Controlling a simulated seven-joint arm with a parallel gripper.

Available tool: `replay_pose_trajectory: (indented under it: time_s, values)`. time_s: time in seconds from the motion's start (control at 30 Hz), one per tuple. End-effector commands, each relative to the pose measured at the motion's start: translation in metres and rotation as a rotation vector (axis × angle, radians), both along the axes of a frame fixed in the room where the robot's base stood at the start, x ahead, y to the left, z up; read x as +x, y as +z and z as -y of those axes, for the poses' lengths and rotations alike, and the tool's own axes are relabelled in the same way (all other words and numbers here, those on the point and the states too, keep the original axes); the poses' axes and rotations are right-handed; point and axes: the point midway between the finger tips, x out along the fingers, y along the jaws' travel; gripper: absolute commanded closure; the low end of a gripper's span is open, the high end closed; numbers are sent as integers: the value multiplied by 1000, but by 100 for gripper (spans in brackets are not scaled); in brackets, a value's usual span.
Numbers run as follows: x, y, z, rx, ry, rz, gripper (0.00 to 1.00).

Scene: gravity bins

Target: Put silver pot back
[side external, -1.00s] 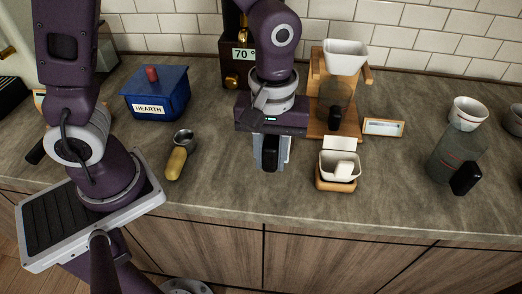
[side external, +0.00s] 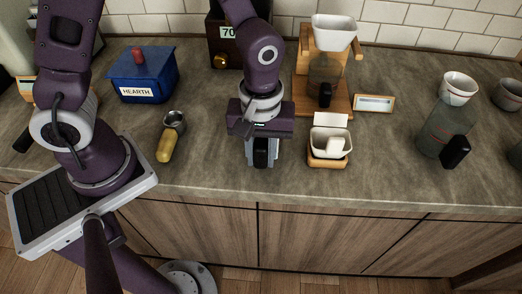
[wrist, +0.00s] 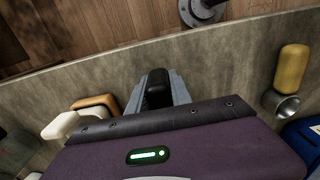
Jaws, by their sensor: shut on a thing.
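My gripper (side external: 262,156) is shut on a black handle (side external: 261,158) near the counter's front edge. In the wrist view, the handle (wrist: 157,88) stands between the two grey fingers (wrist: 157,95). Pale silver-grey surfaces flank the handle; I cannot clearly separate the silver pot's body from the fingers. The gripper and wrist hide much of what is held. I cannot tell whether it touches the counter.
A white bin on a wooden base (side external: 328,160) stands close right of my gripper. A yellow-handled scoop (side external: 167,146) lies left, below a blue HEARTH box (side external: 143,76). A wooden dripper stand (side external: 300,97) is behind; a glass server (side external: 433,130) stands right.

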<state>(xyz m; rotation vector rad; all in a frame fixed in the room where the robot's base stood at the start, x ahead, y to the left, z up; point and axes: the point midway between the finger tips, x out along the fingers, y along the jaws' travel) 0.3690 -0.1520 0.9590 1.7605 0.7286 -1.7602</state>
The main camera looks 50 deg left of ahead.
Motion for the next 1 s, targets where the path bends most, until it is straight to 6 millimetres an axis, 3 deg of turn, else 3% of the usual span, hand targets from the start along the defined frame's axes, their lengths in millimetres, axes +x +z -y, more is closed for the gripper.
replay_pose_trajectory:
  time_s: [0.9, 0.93, 1.0]
  values:
    - [0, -12, 0, 0, 0, 0, 100]
    - [0, -12, 0, 0, 0, 0, 69]
    - [0, -11, 0, 0, 0, 0, 55]
